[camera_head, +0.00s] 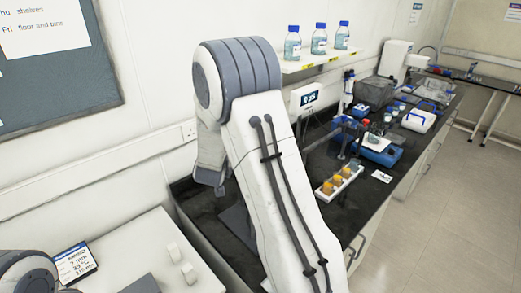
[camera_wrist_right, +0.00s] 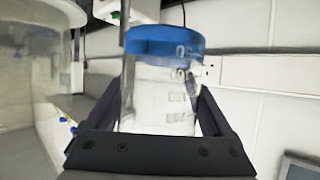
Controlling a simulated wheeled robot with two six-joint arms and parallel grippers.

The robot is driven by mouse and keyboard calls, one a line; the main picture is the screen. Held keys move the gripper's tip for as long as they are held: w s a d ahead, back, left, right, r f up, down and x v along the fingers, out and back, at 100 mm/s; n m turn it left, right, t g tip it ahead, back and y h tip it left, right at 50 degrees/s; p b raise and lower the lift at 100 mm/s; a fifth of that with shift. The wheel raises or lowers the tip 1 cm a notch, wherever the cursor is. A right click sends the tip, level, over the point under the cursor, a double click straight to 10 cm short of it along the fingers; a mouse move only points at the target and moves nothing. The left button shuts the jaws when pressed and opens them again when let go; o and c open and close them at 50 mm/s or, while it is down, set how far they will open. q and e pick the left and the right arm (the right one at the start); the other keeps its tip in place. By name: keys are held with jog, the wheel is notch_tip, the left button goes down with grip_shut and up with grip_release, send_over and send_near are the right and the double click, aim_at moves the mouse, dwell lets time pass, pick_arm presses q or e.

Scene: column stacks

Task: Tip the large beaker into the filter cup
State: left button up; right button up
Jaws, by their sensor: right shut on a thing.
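In the right wrist view my right gripper (camera_wrist_right: 160,110) is shut on a clear graduated beaker (camera_wrist_right: 155,92), one finger on each side. A blue band, which looks like liquid, fills the beaker's end at the top of this picture; the rest is clear. The printed marks appear inverted in this view. A larger clear vessel (camera_wrist_right: 35,85) with a pale rim stands close at the left, apart from the beaker; I cannot tell whether it is the filter cup. In the head view my large arm hides the right gripper and the beaker. My left gripper is out of view.
The dark bench (camera_head: 340,215) holds a white rack (camera_head: 339,181) of orange-filled vessels and a blue device (camera_head: 378,150). Blue-capped bottles stand on a wall shelf (camera_head: 320,59). A pale counter (camera_head: 150,250) at lower left carries a small display (camera_head: 75,263) and white blocks.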

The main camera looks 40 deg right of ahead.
jog(key=shift+s+d+m+t+b, duration=0.15)
jog(key=shift+m+t+b, duration=0.15)
jog(key=shift+b, duration=0.3)
jog(key=m+y+b, duration=0.1)
jog(key=b, duration=0.2)
jog(key=s+d+r+m+t+b, duration=0.1)
jog(key=b, duration=0.3)
jog(key=shift+d+r+y, duration=0.15)
jog(key=shift+d+y, duration=0.1)
jog(key=shift+y, duration=0.15)
notch_tip(320, 180, up, 7)
jog(key=s+d+m+t+y+p, duration=0.1)
jog(key=d+m+t+y+p, duration=0.1)
jog(key=m+t+p, duration=0.2)
jog(key=shift+s+m+y, duration=0.3)
jog(key=shift+m+y, duration=0.1)
jog(key=shift+m, duration=1.3)
